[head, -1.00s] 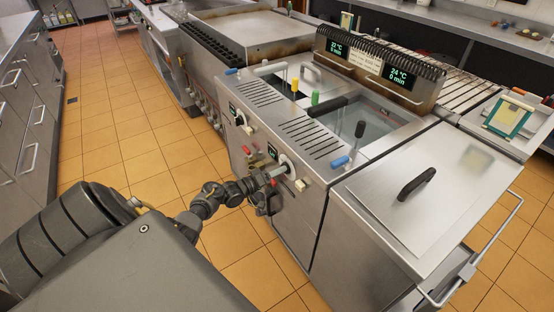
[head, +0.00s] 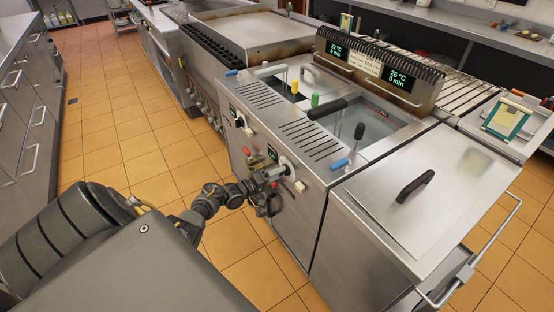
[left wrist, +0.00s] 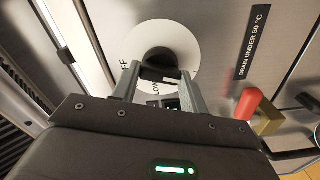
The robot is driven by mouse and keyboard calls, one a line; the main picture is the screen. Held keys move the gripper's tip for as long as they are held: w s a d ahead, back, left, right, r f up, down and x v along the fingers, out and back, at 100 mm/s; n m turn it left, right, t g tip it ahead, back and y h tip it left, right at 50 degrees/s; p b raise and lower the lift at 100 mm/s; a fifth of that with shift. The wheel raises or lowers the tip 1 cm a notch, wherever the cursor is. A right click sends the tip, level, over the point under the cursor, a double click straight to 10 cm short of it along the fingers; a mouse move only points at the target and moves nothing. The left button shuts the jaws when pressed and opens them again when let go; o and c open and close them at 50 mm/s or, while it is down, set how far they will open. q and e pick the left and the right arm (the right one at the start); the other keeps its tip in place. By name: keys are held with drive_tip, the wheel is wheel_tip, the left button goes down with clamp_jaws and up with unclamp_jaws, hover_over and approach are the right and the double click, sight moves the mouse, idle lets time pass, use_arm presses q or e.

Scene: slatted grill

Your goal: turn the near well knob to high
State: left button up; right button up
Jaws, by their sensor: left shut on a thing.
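The near well knob (left wrist: 158,57) is black and sits on a round white dial (left wrist: 183,42) on the steel front panel. In the left wrist view, "OFF" shows left of the knob and "LOW" below it, partly hidden by a finger. My left gripper (left wrist: 160,77) is shut on the knob, one finger on each side. In the head view, my left gripper (head: 273,173) reaches the front of the near well, and the dial (head: 287,164) shows just beyond it; the knob is mostly hidden there. My right gripper is not in view.
A red-handled valve (left wrist: 250,104) is right of the dial in the wrist view. Two green displays stand behind the wells; the right one (head: 400,80) appears to read 26 °C. A steel lid with a black handle (head: 415,186) is at right. Tiled floor (head: 150,165) lies open at left.

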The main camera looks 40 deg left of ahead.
use_arm(q)
drive_tip(key=o, duration=1)
drive_tip(key=v, duration=1.1)
drive_tip(key=shift+d, duration=0.1)
